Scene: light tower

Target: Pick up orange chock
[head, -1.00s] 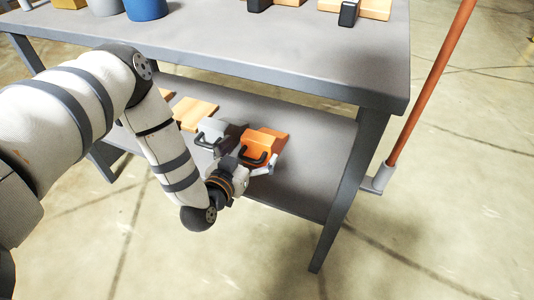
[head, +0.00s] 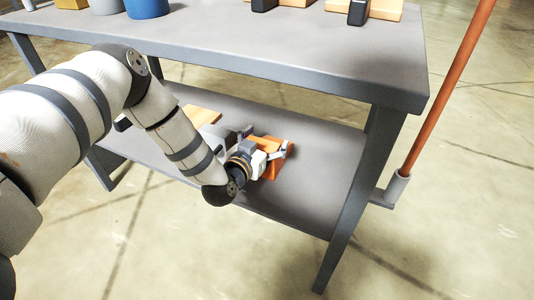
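The orange chock (head: 276,147) sits on the lower shelf (head: 317,190) of the grey workbench, in the middle of the head view. My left gripper (head: 268,138) is at the chock, with its fingers spread apart, one at the chock's left side and one over its right side. The gripper and wrist hide the near part of the chock and its handle. I cannot tell whether the fingers touch it. My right gripper is not in view.
A grey chock (head: 215,137) lies left of the orange one, mostly behind my arm. A wooden block (head: 202,115) is farther left. The bench top (head: 300,55) overhangs the shelf. A table leg (head: 352,210) and an orange pole (head: 447,85) stand at right.

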